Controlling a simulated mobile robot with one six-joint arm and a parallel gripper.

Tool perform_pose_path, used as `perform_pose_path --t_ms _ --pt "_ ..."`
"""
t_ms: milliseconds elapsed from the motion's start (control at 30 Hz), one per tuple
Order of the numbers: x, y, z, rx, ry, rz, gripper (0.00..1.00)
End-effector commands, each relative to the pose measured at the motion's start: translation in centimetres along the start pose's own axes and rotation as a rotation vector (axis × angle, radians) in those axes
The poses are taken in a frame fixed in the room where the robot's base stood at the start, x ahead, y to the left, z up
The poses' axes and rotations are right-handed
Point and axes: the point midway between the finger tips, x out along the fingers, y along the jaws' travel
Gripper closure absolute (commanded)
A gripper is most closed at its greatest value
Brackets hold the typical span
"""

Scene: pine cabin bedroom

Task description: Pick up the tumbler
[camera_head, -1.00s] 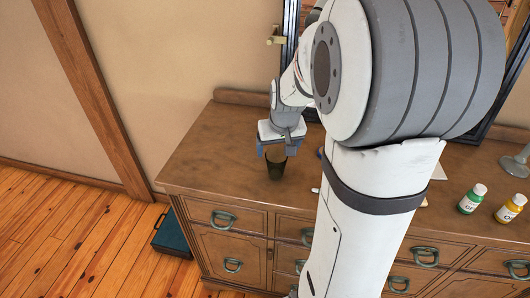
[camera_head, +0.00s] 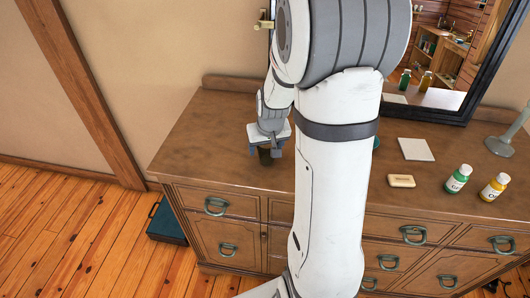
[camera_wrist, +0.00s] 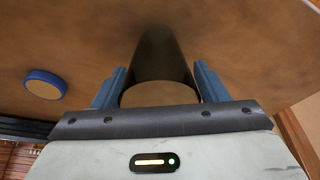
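The tumbler (camera_head: 265,159) is dark and stands upright on the wooden dresser top, left of my arm. In the wrist view the tumbler (camera_wrist: 165,55) lies between the two blue fingers, its round rim facing the camera. My gripper (camera_head: 265,152) reaches down over it, one finger on each side. In the wrist view my gripper (camera_wrist: 161,80) is open around the tumbler, with only narrow gaps at its sides. The upper part of the tumbler is partly hidden by the gripper in the head view.
A round blue-rimmed thing (camera_wrist: 45,84) lies near the tumbler. A soap-like bar (camera_head: 401,181), a pale square (camera_head: 415,149), a green bottle (camera_head: 458,179) and a yellow bottle (camera_head: 494,187) stand or lie to the right. A mirror (camera_head: 440,60) stands behind. The dresser's left end is clear.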

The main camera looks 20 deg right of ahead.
Motion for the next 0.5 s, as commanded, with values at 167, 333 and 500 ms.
perform_pose_path --t_ms 167,333,500 --pt "-0.02 0.03 -0.01 0.0 0.0 0.0 0.48" --pt "-0.03 0.05 -0.01 0.001 0.0 0.0 0.62" --pt "-0.05 0.07 -0.03 0.001 0.001 0.0 0.71"
